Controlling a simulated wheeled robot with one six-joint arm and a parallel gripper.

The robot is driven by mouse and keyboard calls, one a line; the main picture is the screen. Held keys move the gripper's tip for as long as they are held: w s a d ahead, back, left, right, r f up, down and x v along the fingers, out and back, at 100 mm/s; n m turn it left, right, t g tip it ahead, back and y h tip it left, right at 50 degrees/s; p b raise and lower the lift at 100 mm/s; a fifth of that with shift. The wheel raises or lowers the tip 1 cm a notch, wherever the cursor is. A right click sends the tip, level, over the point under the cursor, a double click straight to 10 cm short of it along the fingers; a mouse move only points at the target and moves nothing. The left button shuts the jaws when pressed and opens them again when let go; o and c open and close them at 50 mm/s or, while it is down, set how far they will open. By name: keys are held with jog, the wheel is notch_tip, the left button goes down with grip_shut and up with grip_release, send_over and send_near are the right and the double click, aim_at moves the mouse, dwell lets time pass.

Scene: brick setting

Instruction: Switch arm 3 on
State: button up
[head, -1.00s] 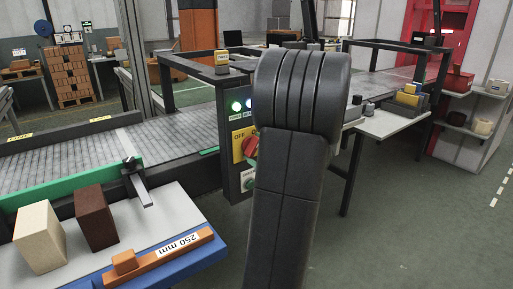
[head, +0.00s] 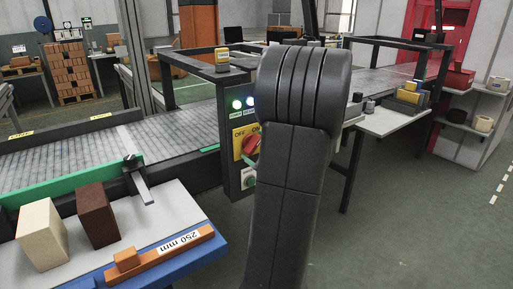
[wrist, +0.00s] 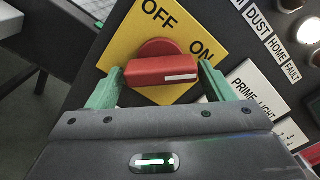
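The red rotary switch handle (wrist: 160,71) sits on a yellow plate (wrist: 118,50) marked OFF and ON in the wrist view. The handle's white stripe lies on its right half, toward the ON side. My gripper (wrist: 161,76) has one green finger at each end of the handle, both seeming to touch it, so it looks shut on the handle. In the head view the red handle (head: 252,144) and yellow plate (head: 238,146) show on the dark control post, left of my arm. My gripper is hidden behind my arm there.
The control post (head: 229,170) has lit lamps above the plate and a green button below. A conveyor (head: 180,145) runs behind it. A blue-edged table (head: 190,250) with blocks stands at front left. A white side table (head: 390,122) stands at right. Floor at right is clear.

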jog(key=shift+o, duration=0.5)
jog(key=v, duration=1.3)
jog(key=shift+s+d, duration=0.25)
jog(key=shift+s, duration=0.1)
jog(key=x, duration=1.4)
jog(key=shift+r, duration=0.1)
jog(key=shift+s+d, duration=0.1)
